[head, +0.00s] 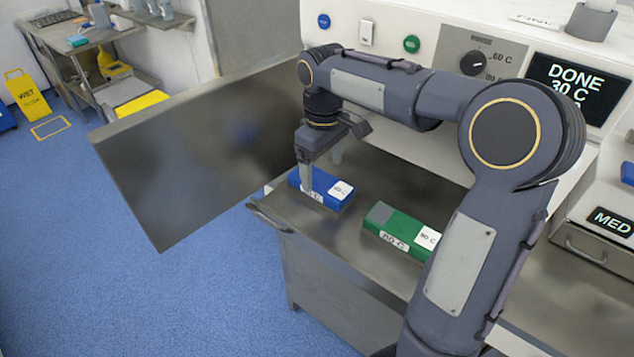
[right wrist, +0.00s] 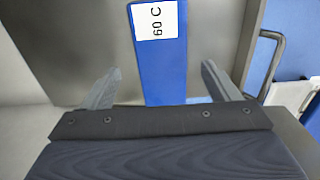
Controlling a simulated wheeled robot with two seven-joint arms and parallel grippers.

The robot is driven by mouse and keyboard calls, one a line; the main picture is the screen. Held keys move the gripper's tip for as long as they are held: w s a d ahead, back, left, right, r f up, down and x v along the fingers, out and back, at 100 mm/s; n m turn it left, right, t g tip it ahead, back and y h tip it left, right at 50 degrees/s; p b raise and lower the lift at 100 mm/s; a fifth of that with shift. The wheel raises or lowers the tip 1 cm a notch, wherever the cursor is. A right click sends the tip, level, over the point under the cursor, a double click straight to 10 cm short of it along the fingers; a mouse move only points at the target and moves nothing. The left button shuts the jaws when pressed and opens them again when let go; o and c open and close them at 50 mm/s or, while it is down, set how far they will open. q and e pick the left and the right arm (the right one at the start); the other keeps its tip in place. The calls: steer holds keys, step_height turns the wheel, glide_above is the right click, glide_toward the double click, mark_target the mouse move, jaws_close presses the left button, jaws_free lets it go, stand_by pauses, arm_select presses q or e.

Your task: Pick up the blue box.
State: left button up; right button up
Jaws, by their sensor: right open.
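The blue box (head: 333,198) lies flat on the steel surface below the oven-like cabinet, with white labels on its top and front. My right gripper (head: 307,180) points down at it, and the gripper hides part of its left end. In the right wrist view the blue box (right wrist: 161,60) shows a "60 C" label and lies between my two open fingers (right wrist: 162,68), with a gap on each side. I cannot tell whether the fingertips are down beside the box or just above it. My left gripper is not in view.
A green box (head: 385,222) lies to the right of the blue one on the same steel surface (head: 380,170). An open metal door (head: 190,160) stands to the left. A handle (head: 268,217) sticks out at the front edge. The screen (head: 577,88) reads "DONE 30 C".

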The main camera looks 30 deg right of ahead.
mark_target(321, 180)
step_height(321, 180, down, 6)
steer(key=shift+a+r, duration=0.15)
steer(key=c, duration=1.2)
steer(key=shift+w, duration=0.1)
steer(key=shift+c, duration=0.2)
steer(key=shift+r, duration=0.2)
